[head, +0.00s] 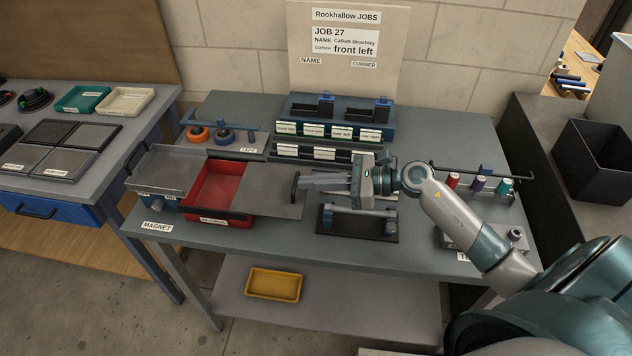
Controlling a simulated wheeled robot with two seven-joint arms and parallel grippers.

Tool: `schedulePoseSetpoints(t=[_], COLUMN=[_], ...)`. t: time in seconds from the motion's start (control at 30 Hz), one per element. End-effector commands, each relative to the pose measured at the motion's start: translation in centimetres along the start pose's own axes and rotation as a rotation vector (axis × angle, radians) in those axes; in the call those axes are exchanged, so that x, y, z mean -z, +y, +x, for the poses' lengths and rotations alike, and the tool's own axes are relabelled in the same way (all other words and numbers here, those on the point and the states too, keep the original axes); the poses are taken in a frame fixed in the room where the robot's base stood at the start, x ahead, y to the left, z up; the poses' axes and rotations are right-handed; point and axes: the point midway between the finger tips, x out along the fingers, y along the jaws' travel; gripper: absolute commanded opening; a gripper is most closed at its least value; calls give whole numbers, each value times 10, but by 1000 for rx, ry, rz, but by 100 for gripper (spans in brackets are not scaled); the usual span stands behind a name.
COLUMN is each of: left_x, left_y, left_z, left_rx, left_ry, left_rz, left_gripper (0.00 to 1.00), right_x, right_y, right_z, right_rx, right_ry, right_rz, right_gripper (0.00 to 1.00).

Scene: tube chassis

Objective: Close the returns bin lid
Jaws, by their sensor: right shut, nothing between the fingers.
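The red bin (212,186) stands at the front left of the middle table, with a label on its front too small to read for certain. Its flat grey lid (262,190) lies to the right side, covering only the right part; the red inside shows open on the left. A dark handle (295,187) stands at the lid's right end. My right gripper (303,182) is shut and empty, its fingers pointing left at the handle; whether they touch it I cannot tell. My left gripper is not in view.
A grey-topped bin (168,170) stands left of the red bin. A small stand (357,222) sits below my right gripper. Labelled racks (330,132) are behind it, and spools (478,184) are to the right. A yellow tray (273,284) lies on the lower shelf.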

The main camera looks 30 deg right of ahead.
Motion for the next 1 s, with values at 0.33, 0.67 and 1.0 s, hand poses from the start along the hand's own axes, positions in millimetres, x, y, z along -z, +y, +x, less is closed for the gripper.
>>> schedulePoseSetpoints(t=[0.33,0.67,1.0], left_x=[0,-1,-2], left_y=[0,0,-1], left_z=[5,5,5], left_rx=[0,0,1], left_ry=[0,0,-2], left_rz=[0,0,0], left_gripper=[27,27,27], right_x=[-16,-26,-28], right_y=[-1,0,0], right_z=[72,128,131], right_rx=[-1,-1,0], right_ry=[-4,-1,-4], right_rz=[-3,-2,-2], right_gripper=[0,0,0])
